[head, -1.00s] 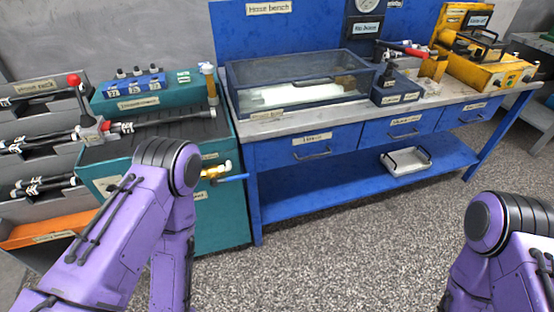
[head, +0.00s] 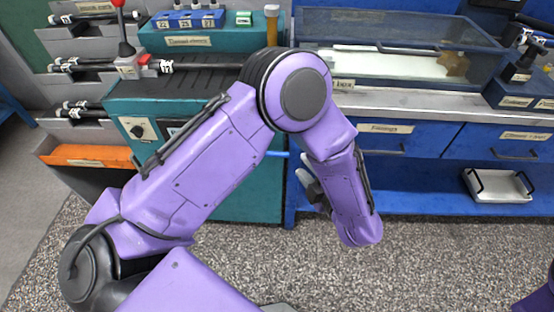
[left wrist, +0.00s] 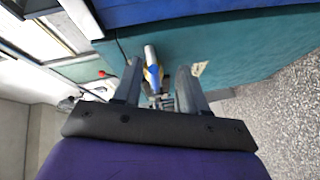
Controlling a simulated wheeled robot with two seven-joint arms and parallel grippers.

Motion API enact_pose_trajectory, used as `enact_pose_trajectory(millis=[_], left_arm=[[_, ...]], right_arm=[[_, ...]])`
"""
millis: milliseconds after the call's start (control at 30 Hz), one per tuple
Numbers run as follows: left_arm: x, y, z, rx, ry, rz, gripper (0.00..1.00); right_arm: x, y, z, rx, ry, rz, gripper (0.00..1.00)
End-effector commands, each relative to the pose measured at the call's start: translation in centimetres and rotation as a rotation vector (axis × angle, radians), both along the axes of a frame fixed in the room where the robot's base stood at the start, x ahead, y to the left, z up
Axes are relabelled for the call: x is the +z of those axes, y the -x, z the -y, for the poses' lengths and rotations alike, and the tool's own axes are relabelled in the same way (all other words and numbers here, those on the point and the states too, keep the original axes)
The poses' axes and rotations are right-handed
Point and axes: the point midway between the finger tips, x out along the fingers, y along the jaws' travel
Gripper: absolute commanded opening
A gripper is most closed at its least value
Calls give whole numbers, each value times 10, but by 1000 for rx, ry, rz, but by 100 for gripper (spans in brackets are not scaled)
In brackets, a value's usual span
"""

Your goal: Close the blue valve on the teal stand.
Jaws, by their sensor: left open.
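The teal stand (head: 250,200) is left of centre in the head view, largely behind my left arm. The tip of the blue valve handle (head: 277,153) shows as a short, roughly level blue bar beside the arm. The brass valve body is hidden there. My right gripper is out of view.
A blue bench with a glass-sided tray (head: 400,85) stands to the right of the stand. A white tray (head: 498,186) rests on its lower shelf. A hose rack with an orange bin (head: 88,156) is at left. The speckled floor in front is clear.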

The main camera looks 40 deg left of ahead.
Motion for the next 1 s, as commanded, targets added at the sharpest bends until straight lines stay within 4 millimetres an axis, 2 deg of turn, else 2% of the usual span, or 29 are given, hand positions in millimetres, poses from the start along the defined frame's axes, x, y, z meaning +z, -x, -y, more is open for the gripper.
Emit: enact_pose_trajectory(millis=[100,200,267,500,633,800,1000], left_arm=[[13,21,10,194,44,126,42],[18,27,8,258,56,161,42],[18,26,0,266,57,164,42],[10,15,-54,264,55,158,42],[6,10,-76,262,55,159,42],[4,7,-90,259,55,158,42],[4,6,-91,257,54,158,42]], right_arm=[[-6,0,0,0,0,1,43],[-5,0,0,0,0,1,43],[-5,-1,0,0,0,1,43],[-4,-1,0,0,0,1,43],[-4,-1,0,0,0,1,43],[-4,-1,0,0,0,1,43],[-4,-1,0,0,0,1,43]])
